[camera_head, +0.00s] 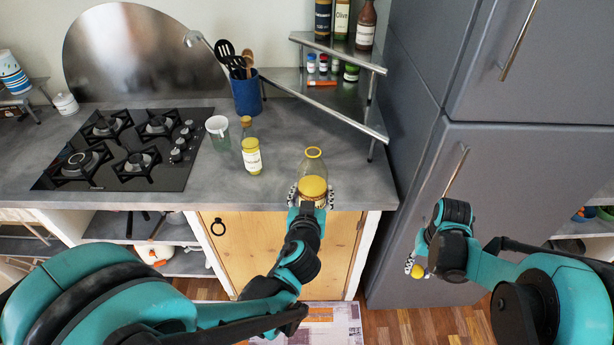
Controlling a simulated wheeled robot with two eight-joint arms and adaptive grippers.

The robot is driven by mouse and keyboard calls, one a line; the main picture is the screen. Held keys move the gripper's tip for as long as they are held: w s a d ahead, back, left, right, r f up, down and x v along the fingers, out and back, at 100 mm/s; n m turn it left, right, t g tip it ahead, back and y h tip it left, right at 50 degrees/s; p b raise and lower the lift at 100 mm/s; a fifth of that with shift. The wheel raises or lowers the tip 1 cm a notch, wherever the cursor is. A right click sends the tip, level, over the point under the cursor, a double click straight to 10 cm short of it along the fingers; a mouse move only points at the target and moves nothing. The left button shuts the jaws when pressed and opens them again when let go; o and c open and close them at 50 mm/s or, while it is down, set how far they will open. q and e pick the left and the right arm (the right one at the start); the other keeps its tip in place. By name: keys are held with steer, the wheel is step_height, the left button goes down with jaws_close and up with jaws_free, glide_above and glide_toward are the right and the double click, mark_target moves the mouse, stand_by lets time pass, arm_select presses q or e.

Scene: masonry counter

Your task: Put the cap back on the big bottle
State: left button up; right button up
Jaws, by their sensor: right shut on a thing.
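The big bottle (313,168) is clear glass with yellow contents and an open, uncapped mouth. It stands upright at the front edge of the counter. My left gripper (311,196) is at the bottle, with a checkered finger on each side of its lower part; I cannot tell whether the fingers press on the glass. My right gripper (414,267) is shut on the yellow cap (418,271). It holds the cap off the counter, to the right of and lower in the picture than the bottle, in front of the grey cabinet.
A black hob (100,178) is farther left. A metal corner shelf (335,100) with jars is behind. A tall grey cabinet (420,180) bounds the counter's right.

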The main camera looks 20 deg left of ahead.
arm_select(q)
steer(key=s+d+r+m+h, duration=0.1)
steer(key=s+d+m+h, duration=0.2)
steer(key=d, duration=0.3)
steer(key=shift+d+r+h, duration=0.15)
steer(key=shift+r+h, duration=0.1)
steer(key=shift+h, duration=0.15)
arm_select(e)
steer(key=w+a+r+n, duration=0.1)
steer(key=w+a+r, duration=0.4)
steer(key=a+r, duration=0.3)
steer(key=w+a+r+n, duration=0.1)
steer(key=w+a+r, duration=0.5)
steer(key=r, duration=0.5)
steer(key=s+a+r, duration=0.3)
steer(key=a+r, duration=0.1)
steer(key=r, duration=0.3)
steer(key=s+a+r, duration=0.2)
steer(key=a+r, duration=0.1)
steer(key=r, duration=0.5)
steer(key=s+a+r+n, duration=0.1)
steer(key=s+a+r, duration=0.2)
steer(key=r, duration=0.5)
steer(key=shift+s+a, duration=0.35)
steer(key=shift+a, duration=0.45)
